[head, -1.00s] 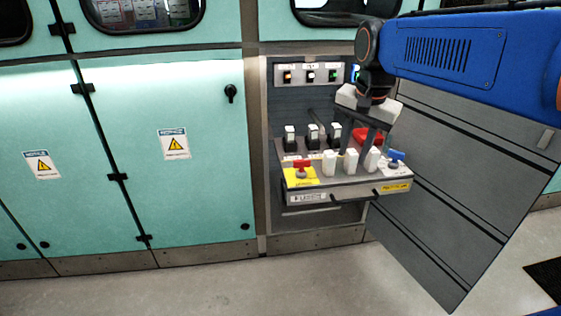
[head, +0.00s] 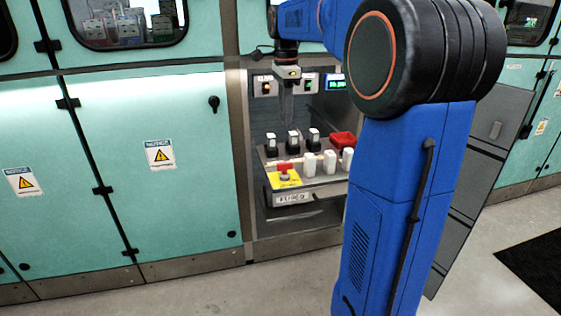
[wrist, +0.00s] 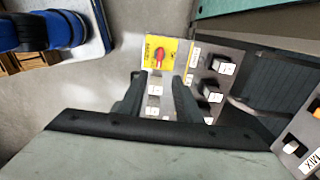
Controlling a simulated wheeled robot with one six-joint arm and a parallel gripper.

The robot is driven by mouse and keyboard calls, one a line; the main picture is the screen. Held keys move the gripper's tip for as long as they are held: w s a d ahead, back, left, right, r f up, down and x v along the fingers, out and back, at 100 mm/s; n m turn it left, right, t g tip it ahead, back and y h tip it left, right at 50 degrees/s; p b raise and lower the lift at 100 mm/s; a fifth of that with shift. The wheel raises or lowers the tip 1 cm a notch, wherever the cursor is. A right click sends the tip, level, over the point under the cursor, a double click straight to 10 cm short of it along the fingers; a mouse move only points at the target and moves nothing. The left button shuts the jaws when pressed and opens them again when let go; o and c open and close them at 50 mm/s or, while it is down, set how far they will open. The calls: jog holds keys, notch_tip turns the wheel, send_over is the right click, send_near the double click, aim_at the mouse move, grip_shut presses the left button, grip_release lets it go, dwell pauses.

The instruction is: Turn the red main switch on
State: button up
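The red main switch (head: 285,168) is a red handle on a yellow plate (head: 283,181) at the front left of the grey drawer shelf. The wrist view shows the red switch (wrist: 158,54) on its yellow plate, ahead of the fingertips. My gripper (head: 286,118) points down over the back part of the shelf, behind and above the switch and apart from it. In the wrist view my gripper (wrist: 158,88) is open, its two black fingers apart with nothing held between them.
Several black-and-white modules (head: 292,141) stand in a row behind the switch. An indicator panel (head: 310,84) is above. My blue arm hides the shelf's right end. The open grey door (head: 470,175) is at right.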

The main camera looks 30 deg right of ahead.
aim_at(285, 170)
notch_tip(285, 170, down, 16)
jog(key=shift+f, duration=0.2)
dwell(0.4)
jog(key=shift+c, duration=0.3)
grip_shut()
